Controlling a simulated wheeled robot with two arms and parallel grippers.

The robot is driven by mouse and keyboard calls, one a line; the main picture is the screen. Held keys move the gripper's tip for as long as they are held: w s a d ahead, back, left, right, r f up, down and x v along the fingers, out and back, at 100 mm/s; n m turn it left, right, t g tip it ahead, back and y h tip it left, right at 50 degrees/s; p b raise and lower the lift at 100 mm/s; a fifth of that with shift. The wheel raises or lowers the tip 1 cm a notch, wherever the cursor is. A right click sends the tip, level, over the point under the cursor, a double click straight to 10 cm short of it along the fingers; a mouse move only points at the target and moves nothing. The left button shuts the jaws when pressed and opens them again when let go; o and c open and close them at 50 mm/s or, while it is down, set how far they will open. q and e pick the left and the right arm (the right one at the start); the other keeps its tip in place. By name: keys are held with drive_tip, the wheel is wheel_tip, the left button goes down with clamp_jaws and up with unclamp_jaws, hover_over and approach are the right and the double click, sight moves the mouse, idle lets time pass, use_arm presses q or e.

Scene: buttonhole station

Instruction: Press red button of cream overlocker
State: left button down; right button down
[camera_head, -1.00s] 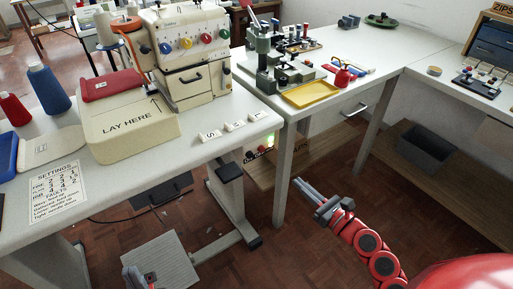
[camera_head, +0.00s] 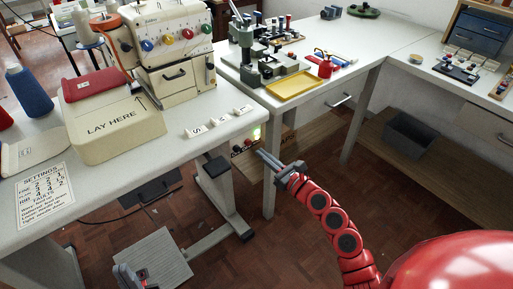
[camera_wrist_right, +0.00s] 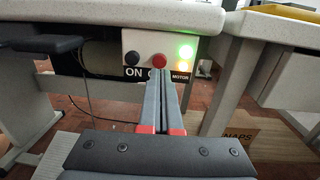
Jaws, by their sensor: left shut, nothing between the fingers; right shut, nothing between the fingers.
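The cream overlocker (camera_head: 177,55) stands on the white table, with coloured dials on its front. Its switch panel (camera_head: 241,147) is under the table's front edge. My left gripper (camera_head: 121,268) is shut, low at the bottom left.
Three small label blocks (camera_head: 220,121) lie along the table's front edge. A second table holds a yellow tray (camera_head: 291,86) and a green press (camera_head: 246,50). A table leg (camera_head: 269,185) stands close to my right gripper. A pedal plate (camera_head: 151,262) lies on the floor.

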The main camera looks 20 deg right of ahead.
sight(250, 141)
drive_tip(key=shift+x, duration=1.8)
drive_tip(key=shift+w+a+b, duration=0.3)
drive_tip(key=shift+w, duration=0.25)
drive_tip(key=shift+w+d+r, duration=0.1)
drive_tip(key=shift+w+r, duration=0.05)
drive_tip(key=shift+r, duration=0.25)
